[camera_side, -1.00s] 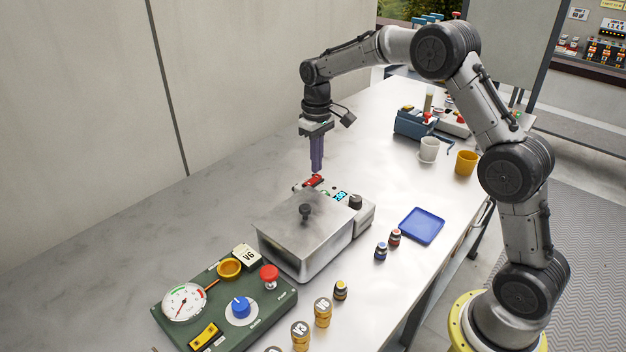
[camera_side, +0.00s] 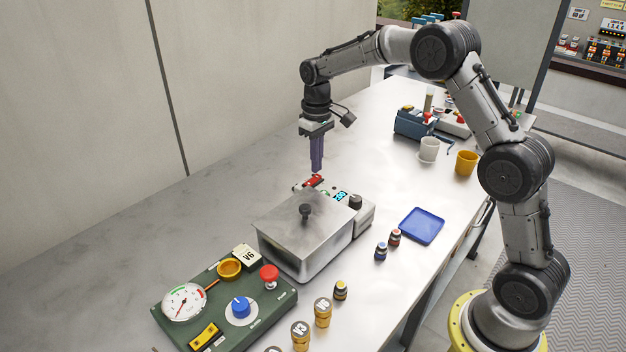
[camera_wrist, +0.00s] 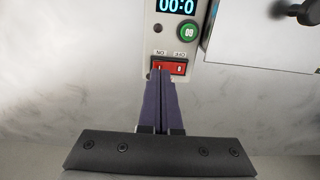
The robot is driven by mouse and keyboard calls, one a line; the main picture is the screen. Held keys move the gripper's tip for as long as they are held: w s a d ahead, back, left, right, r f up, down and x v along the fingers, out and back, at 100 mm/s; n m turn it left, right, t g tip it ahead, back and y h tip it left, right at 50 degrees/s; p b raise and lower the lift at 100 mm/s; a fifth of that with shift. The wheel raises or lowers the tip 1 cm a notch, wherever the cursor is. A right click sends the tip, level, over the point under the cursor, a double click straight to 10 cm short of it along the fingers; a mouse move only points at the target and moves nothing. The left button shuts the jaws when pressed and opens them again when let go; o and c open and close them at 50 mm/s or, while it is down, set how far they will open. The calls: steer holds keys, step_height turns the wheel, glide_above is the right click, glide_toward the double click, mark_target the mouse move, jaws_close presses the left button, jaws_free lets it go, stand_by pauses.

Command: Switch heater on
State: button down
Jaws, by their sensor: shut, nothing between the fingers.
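The heater is a metal box with a lid and black knob (camera_side: 300,232), with a light control panel (camera_side: 352,207) along its far right side. A red rocker switch (camera_side: 313,181) sits at the panel's far end.
A green panel (camera_side: 262,312) with a gauge, blue dial and red button stands at the near left. Several yellow-brown weights or jars (camera_side: 322,312), small bottles (camera_side: 381,251), a blue tray (camera_side: 422,226) and two cups (camera_side: 429,150) lie to the right. The table at the left is clear.

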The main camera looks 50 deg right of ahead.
mark_target(316, 177)
steer(key=shift+f, duration=1)
stand_by(0.9)
steer(key=shift+r, duration=3.55)
steer(key=shift+a, duration=0.1)
steer(key=s+a+r+t, duration=0.1)
steer(key=s+r, duration=0.1)
steer(key=r, duration=0.3)
steer(key=s+a+r+t, duration=0.1)
steer(key=s+a+r, duration=0.1)
steer(key=r, duration=0.3)
steer(key=s+a+r+t, duration=0.1)
steer(key=s+r, duration=0.2)
steer(key=s, duration=0.3)
steer(key=s+a+r+t, duration=0.1)
steer(key=s+a+r, duration=0.15)
steer(key=s, duration=0.45)
steer(key=s+f, duration=0.5)
steer(key=s, duration=0.3)
steer(key=s+f+t, duration=0.1)
steer(key=s+f, duration=0.3)
steer(key=s, duration=0.4)
steer(key=shift+s+a+f+t, duration=0.15)
steer(key=shift+a+f+t, duration=0.2)
steer(key=shift+a, duration=0.1)
